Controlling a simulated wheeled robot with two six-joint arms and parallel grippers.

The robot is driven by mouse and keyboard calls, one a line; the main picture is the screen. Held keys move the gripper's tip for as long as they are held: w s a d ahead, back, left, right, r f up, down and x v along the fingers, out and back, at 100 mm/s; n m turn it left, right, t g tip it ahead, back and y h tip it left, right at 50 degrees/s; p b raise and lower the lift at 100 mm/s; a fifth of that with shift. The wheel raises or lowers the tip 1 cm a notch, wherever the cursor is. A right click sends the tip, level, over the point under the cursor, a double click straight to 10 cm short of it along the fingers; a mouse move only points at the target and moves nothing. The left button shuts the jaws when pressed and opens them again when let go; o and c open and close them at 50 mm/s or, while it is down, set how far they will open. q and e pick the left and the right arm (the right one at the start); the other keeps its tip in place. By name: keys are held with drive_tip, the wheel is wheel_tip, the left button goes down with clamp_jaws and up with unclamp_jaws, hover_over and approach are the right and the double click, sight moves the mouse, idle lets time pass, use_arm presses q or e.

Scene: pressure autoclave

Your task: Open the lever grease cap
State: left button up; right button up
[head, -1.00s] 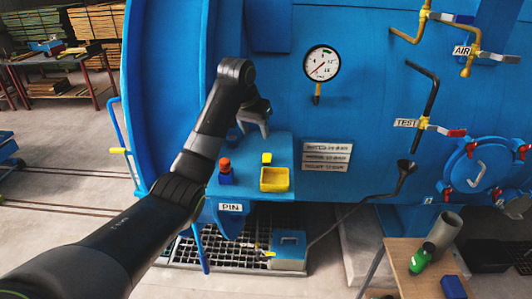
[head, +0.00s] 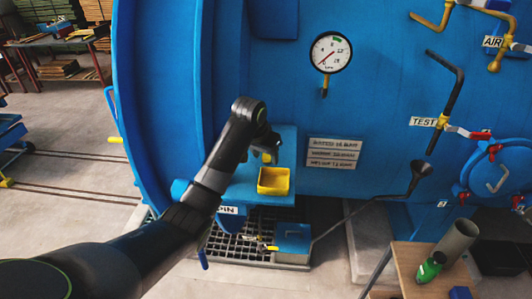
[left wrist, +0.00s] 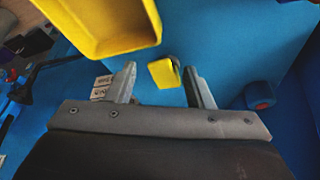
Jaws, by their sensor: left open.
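A small yellow block-like piece, which looks like the grease cap (left wrist: 165,72), stands on the blue shelf (head: 283,137) on the vessel's front. In the left wrist view it lies between the two fingertips of my left gripper (left wrist: 162,82), with a gap to each finger. The gripper is open and empty. In the head view the left gripper (head: 268,150) hangs over the shelf and partly hides the yellow piece. Whether a finger touches it, I cannot tell. My right gripper is not in view.
An open yellow box (head: 273,181) sits beside the cap. A blue knob with a red face (left wrist: 262,96) is near the other side. A blue box (head: 293,238) with a long lever (head: 378,203) stands below. A wooden table (head: 415,260) is at the lower right.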

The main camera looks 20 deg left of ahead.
sight(268, 157)
use_arm(q)
drive_tip(key=shift+s+r, duration=0.1)
drive_tip(key=c, duration=0.9)
drive_tip(key=shift+w+a+r+g+h, duration=0.1)
drive_tip(key=shift+w+r+g+h, duration=0.2)
drive_tip(key=shift+g, duration=0.35)
drive_tip(key=shift+w+a+r+g+h, duration=0.1)
drive_tip(key=shift+w+r+g, duration=0.25)
drive_tip(key=shift+g, duration=0.3)
drive_tip(key=shift+w+a+r+g+h, duration=0.1)
drive_tip(key=shift+w+r+g+h, duration=0.1)
drive_tip(key=shift+g, duration=0.4)
drive_tip(key=shift+w+r+g+h, duration=0.1)
drive_tip(key=shift+w+r+g, duration=0.1)
drive_tip(key=shift+g, duration=0.4)
drive_tip(key=shift+c, duration=0.3)
drive_tip(key=o, duration=1)
drive_tip(key=shift+w, duration=0.15)
drive_tip(key=shift+c, duration=0.2)
